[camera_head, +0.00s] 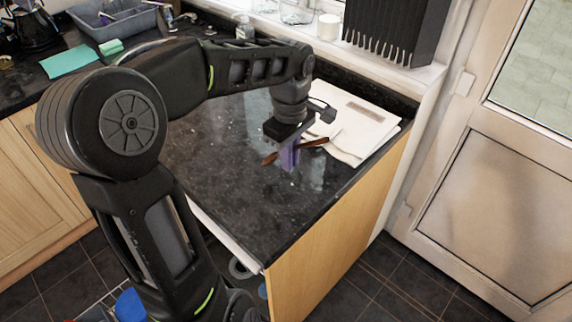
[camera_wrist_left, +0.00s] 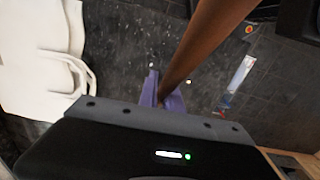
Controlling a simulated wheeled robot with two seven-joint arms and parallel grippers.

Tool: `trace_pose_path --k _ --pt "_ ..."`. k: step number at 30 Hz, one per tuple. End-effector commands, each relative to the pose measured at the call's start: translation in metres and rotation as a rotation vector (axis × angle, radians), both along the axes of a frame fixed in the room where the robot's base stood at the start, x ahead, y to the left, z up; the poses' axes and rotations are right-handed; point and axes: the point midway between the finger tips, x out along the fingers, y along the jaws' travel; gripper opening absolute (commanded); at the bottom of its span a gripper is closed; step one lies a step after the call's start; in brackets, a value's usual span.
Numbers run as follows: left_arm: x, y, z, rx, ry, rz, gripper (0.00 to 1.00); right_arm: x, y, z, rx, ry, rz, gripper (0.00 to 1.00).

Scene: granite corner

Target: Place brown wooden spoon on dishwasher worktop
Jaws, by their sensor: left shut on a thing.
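The brown wooden spoon (camera_head: 313,143) is held crosswise in my left gripper (camera_head: 289,158), whose purple fingers are shut on it. One end sticks out on each side of the fingers. In the left wrist view the spoon (camera_wrist_left: 203,38) runs up from between the fingers (camera_wrist_left: 162,92) to the top edge. The gripper is over the dark speckled dishwasher worktop (camera_head: 235,185). I cannot tell the exact gap between spoon and worktop. My right gripper is not in view.
A white cloth bag (camera_head: 368,128) lies at the right rear of the worktop, also in the wrist view (camera_wrist_left: 30,62). A grey basin (camera_head: 112,20), teal cloth (camera_head: 68,61) and white candle (camera_head: 329,27) are farther back. The front part of the worktop is clear.

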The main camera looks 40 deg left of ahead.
Motion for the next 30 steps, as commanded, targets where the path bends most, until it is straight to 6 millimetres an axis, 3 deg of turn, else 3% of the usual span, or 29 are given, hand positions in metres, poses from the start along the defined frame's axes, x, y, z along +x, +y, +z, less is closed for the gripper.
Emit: trace_pose_path --k 9,18,29,30 --pt "0.000 0.000 -0.003 0.000 -0.001 0.000 0.00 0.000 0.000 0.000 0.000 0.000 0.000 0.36" --pt "0.000 0.000 -0.037 0.000 0.000 -0.001 0.00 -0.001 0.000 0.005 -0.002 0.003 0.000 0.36" --pt "0.000 0.000 -0.042 0.000 -0.002 -0.001 0.00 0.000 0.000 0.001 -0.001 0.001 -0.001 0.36" --pt "0.000 0.000 -0.041 0.000 -0.002 -0.001 0.10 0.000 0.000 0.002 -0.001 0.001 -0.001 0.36"
